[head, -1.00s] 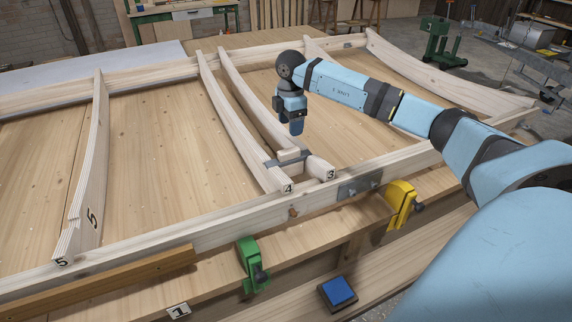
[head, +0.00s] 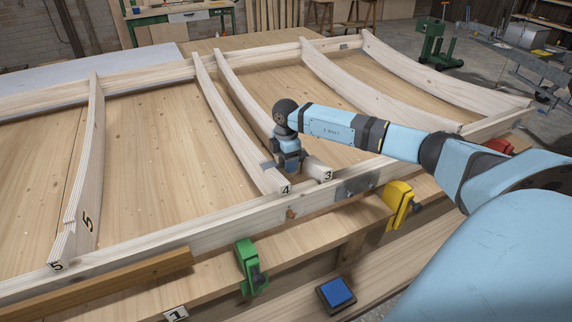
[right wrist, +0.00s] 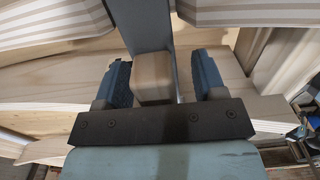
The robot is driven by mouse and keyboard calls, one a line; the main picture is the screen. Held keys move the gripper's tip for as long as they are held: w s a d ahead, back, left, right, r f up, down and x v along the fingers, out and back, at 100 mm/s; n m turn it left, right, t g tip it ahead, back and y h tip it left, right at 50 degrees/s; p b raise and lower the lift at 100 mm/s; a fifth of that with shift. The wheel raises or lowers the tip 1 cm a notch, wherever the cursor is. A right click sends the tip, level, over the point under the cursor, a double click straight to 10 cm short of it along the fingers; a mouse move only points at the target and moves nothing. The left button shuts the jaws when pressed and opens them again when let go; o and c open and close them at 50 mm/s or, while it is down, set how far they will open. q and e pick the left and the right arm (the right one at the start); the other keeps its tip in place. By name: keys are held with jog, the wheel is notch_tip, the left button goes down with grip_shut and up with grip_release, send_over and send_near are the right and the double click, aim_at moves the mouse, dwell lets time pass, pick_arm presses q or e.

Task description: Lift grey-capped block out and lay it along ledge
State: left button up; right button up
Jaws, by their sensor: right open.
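The grey-capped block lies between rib 4 (head: 235,125) and rib 3 (head: 254,108), near their front ends. In the head view my right gripper (head: 288,166) hides most of it, and one end of the grey cap (head: 268,165) shows at the left. In the right wrist view the pale wooden block (right wrist: 153,76) stands between my two blue fingers, with the grey cap strip (right wrist: 147,25) behind it. The right gripper is open around the block, with gaps on both sides. My left gripper is not in view. A wooden ledge (head: 215,280) runs along the front below the frame.
The front beam (head: 200,232) carries a metal plate (head: 356,187). A green clamp (head: 250,265) and a yellow clamp (head: 398,203) stick out in front. A blue button pad (head: 337,292) sits lower. Rib 5 (head: 85,180) stands at the left.

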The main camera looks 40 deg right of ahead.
jog(key=c, duration=1.1)
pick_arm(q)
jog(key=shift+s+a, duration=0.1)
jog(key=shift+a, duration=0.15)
pick_arm(e)
jog(key=shift+r, duration=0.1)
grip_shut()
pick_arm(q)
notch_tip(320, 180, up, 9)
jog(key=p, duration=1.2)
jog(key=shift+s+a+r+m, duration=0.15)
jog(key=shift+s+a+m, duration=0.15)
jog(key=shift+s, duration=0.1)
pick_arm(e)
notch_tip(320, 180, up, 28)
